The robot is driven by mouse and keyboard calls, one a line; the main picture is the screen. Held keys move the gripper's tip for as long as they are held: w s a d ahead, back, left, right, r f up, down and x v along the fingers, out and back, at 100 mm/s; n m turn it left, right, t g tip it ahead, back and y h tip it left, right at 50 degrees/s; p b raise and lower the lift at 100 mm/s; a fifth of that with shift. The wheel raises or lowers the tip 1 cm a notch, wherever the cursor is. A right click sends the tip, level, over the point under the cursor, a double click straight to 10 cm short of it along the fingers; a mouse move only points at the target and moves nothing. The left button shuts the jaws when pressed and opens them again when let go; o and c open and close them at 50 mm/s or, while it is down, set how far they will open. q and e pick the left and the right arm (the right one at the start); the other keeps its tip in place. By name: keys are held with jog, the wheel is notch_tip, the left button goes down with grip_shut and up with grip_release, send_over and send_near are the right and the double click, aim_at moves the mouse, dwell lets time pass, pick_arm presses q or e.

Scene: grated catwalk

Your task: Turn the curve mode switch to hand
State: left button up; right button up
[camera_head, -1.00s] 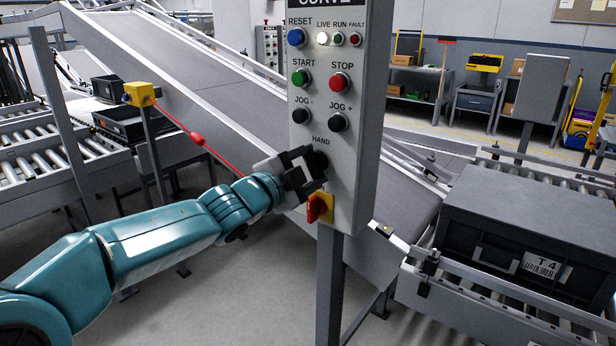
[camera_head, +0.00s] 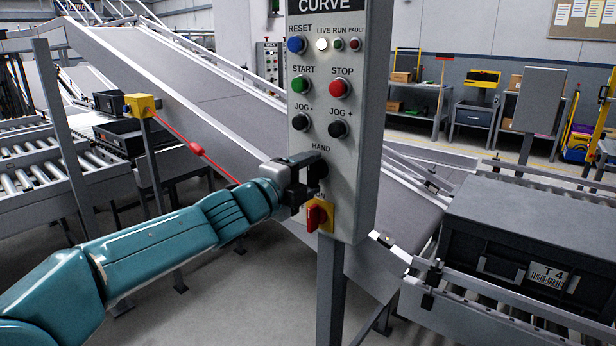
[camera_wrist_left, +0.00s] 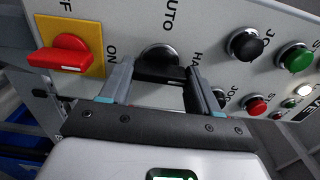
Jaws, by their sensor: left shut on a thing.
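The curve mode switch is a round black knob on a grey control panel (camera_head: 345,215). In the left wrist view the knob (camera_wrist_left: 158,57) sits between the AUTO and HAND labels. My left gripper (camera_head: 312,175) is at the panel just below the HAND label, its jaws shut on the knob. In the left wrist view my left gripper (camera_wrist_left: 160,76) has one finger on each side of the knob. The fingers hide part of the switch, and I cannot tell exactly which way it points. My right gripper is not in view.
Below the switch is a red on/off switch (camera_head: 318,215) on a yellow plate, close to my gripper. Above are the black jog buttons (camera_head: 301,122), green start button (camera_head: 300,84) and red stop button (camera_head: 340,88). A dark crate (camera_head: 530,235) sits on rollers at right.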

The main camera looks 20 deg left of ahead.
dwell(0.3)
pick_arm(q)
jog(key=o, duration=1.1)
jog(key=shift+c, duration=0.2)
jog(key=v, duration=1.6)
jog(key=shift+s, duration=0.2)
jog(key=shift+r, duration=0.1)
